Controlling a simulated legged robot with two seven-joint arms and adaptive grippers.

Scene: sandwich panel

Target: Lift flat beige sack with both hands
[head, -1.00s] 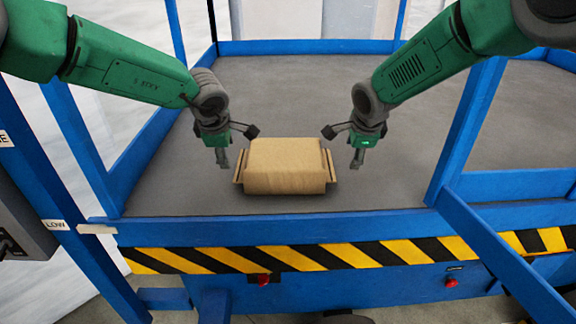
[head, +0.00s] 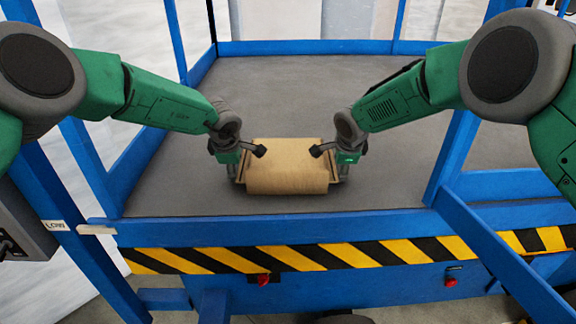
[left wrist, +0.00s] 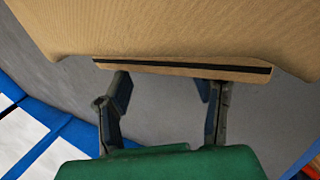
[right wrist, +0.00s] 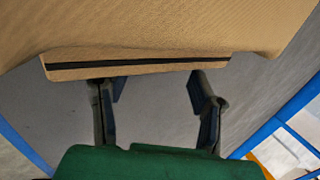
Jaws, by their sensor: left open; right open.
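The flat beige sack (head: 287,172) lies on the grey platform floor near its front edge, with a narrow flap at each side. Its left flap, with a dark slot, shows in the left wrist view (left wrist: 185,68); the right flap shows in the right wrist view (right wrist: 135,64). My left gripper (left wrist: 165,88) is open at the left flap, its fingers apart just by the flap's edge. My right gripper (right wrist: 148,82) is open at the right flap in the same way. I cannot tell whether the fingertips touch the flaps.
The grey platform (head: 300,90) is clear behind the sack. Blue rails and posts (head: 456,150) frame it, and a yellow-black striped edge (head: 290,258) runs along the front. A slanting blue bar (head: 505,255) stands at the front right.

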